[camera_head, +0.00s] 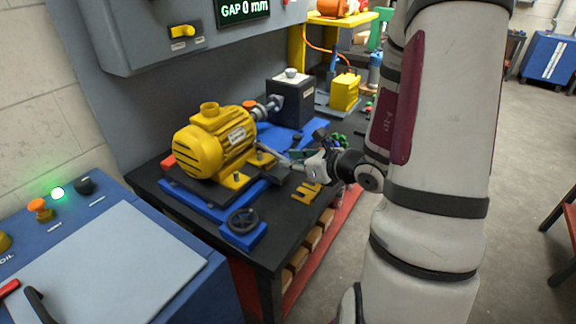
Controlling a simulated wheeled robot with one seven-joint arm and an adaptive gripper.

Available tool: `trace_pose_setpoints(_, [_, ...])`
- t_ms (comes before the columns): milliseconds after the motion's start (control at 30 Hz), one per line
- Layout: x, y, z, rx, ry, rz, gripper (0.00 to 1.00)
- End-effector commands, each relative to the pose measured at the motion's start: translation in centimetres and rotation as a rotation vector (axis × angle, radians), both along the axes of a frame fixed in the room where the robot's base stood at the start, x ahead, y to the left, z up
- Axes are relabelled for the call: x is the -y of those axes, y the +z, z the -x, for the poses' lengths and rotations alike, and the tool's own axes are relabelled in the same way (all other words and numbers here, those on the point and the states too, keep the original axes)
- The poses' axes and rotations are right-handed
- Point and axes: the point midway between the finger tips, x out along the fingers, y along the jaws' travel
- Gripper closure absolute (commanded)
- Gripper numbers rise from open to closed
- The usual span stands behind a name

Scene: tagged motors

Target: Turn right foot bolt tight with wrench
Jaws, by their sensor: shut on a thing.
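The yellow motor (203,150) sits on a dark base plate above blue rails on the black bench, its shaft side toward a dark box. Its feet rest on the plate, with small yellow and orange parts at the near foot (238,178). My gripper (299,157) is at the motor's right side, near the foot, reached by my arm from the right. It is shut on a slim grey tool, which looks like the wrench (276,154) and points left toward the motor's foot. The bolt itself and the wrench's exact seating on it are too small to tell.
A blue block with a black handwheel (243,221) stands at the bench's front corner. Yellow forked shims (306,192) lie on the bench to the right. A dark box (291,98) stands behind the coupling. A blue console (110,250) fills the lower left.

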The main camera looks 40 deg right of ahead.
Motion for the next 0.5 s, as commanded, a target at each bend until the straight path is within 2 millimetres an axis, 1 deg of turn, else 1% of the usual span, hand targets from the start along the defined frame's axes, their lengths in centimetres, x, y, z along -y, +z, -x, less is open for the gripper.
trace_pose_setpoints(133, [0.2,-0.4,0.2,-0.006,0.01,0.007,1.0])
trace_pose_setpoints(500, [3.0,0.1,0.0,-0.007,0.209,0.004,1.0])
